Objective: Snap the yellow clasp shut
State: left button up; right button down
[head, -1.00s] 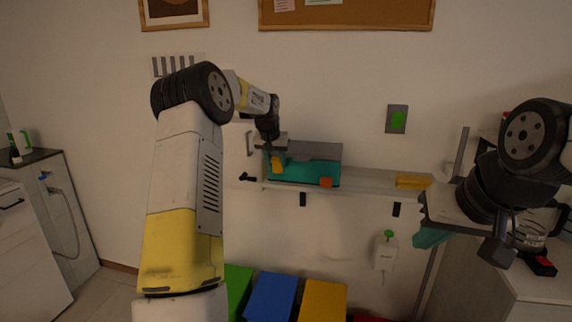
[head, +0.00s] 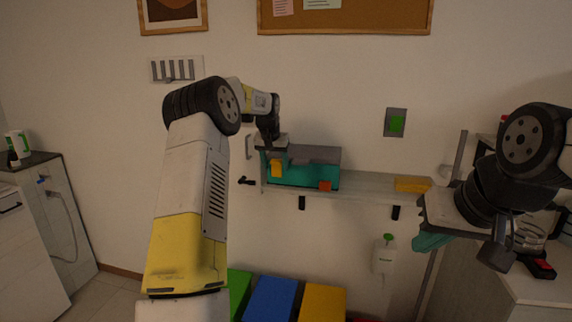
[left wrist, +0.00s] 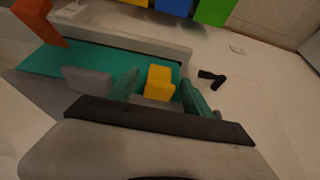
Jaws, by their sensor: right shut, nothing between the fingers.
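A teal box (head: 300,175) with a grey lid (head: 315,154) sits on the wall shelf. On its front are a yellow clasp (head: 277,168) at the left and an orange clasp (head: 325,186) to the right. My left gripper (left wrist: 160,88) is open at the box, its teal fingers on either side of the yellow clasp (left wrist: 158,80) in the left wrist view. I cannot tell whether they touch it. In the head view its fingers are mostly hidden. My right gripper (head: 430,242) is shut and empty, well to the right of the box.
The shelf (head: 375,188) runs right to a yellow block (head: 412,184). A black hook (head: 247,181) is on the wall left of the box. Green, blue (head: 271,298) and yellow bins stand below. A white dispenser (head: 384,255) hangs on the wall below the shelf.

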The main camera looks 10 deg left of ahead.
pick_arm(q)
jog(key=v, duration=0.7)
jog(key=shift+s+r, duration=0.2)
jog(key=shift+r, duration=0.1)
jog(key=s+d+r, duration=0.3)
jog(key=s+r, duration=0.1)
jog(key=s, duration=0.6)
jog(key=s+d+r, duration=0.2)
jog(key=s+r, duration=0.2)
jog(key=s, duration=0.6)
jog(key=s+d+f+h, duration=0.1)
jog(key=s+f, duration=0.3)
jog(key=s, duration=0.8)
jog(key=s+d+f+t+h, duration=0.1)
jog(key=s+f, duration=0.3)
jog(key=s, duration=0.8)
jog(key=shift+s+d, duration=0.2)
jog(key=shift+d, duration=0.5)
